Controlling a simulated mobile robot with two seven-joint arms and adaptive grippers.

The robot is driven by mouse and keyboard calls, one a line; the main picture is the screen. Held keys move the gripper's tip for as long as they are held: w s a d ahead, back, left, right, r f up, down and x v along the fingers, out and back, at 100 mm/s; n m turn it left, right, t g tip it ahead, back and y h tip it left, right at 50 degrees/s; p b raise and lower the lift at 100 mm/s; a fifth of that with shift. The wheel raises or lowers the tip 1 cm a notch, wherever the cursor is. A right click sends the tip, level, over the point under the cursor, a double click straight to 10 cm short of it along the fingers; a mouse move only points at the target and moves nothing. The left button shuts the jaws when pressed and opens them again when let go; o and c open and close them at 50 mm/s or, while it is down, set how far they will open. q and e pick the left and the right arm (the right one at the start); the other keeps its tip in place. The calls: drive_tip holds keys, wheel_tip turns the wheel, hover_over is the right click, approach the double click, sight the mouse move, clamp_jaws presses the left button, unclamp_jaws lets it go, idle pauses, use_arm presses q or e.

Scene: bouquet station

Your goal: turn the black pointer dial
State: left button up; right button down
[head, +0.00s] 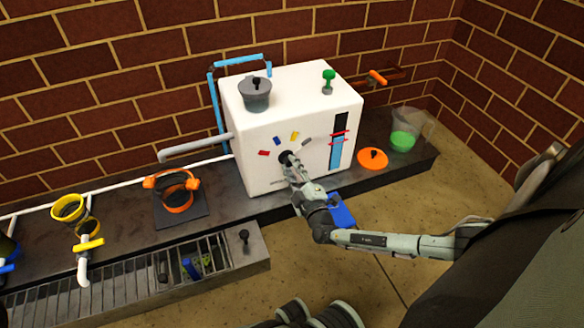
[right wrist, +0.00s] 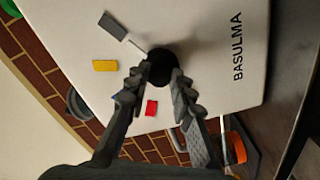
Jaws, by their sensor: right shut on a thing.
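The black pointer dial (head: 286,156) is on the front of a white box machine (head: 257,117). Colored marks arc above it: red (head: 264,153), blue (head: 277,141), yellow (head: 295,136) and grey (head: 307,143). In the right wrist view the round black knob (right wrist: 163,66) sits between my fingertips, and its pale pointer is directed at the grey mark (right wrist: 112,25). My right gripper (head: 289,165) is shut on the dial, one finger on each side. A finger partly hides the blue mark in the wrist view.
A grey pot (head: 255,94) and green knob (head: 328,81) are on top of the machine. Right of it are an orange disc (head: 373,159) and a beaker of green liquid (head: 403,139). An orange-handled valve (head: 376,77) is behind. An orange ring fixture (head: 176,196) stands left.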

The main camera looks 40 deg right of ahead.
drive_tip(key=c, duration=1.3)
unclamp_jaws()
drive_tip(key=shift+s, duration=0.1)
drive_tip(key=v, duration=1.2)
drive_tip(key=shift+a, duration=0.1)
